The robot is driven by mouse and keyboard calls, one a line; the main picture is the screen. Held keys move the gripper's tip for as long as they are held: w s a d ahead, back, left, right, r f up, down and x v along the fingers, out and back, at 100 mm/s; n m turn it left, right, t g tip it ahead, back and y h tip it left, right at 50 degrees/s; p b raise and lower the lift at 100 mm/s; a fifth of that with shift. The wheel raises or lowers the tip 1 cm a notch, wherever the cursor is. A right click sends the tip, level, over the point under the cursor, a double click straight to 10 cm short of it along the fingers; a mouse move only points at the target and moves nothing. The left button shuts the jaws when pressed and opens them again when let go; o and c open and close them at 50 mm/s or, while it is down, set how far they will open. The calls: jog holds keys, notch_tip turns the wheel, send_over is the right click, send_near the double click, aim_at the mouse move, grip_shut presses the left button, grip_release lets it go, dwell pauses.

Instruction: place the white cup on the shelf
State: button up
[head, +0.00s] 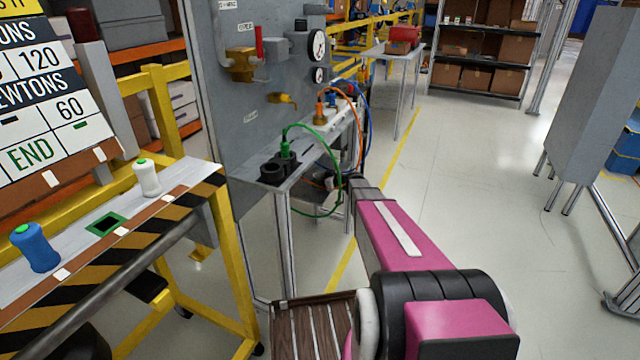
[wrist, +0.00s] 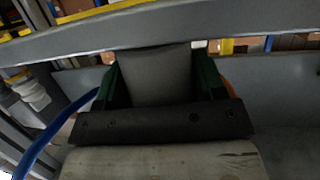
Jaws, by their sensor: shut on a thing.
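My gripper (wrist: 156,66) shows in the wrist view, with a dark green finger on each side of a plain grey thing (wrist: 153,82). It is shut on that thing; its shape is mostly hidden, and I cannot tell whether it is the white cup. In the head view my pink arm reaches forward beside the grey panel's bench, and its far end is mostly hidden. No plain white cup shows clearly. A dark shelf unit (head: 478,62) with brown boxes stands far back; I cannot tell whether it is the task's shelf.
A grey panel (head: 235,110) with gauges stands left of my arm, its bench (head: 290,180) carrying black sockets and a green cable. A yellow-framed stand at left holds a white bottle-like item (head: 148,178) and a blue one (head: 37,248).

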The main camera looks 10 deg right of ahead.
jog(key=shift+f, duration=0.45)
jog(key=shift+f, duration=0.1)
jog(key=o, duration=0.9)
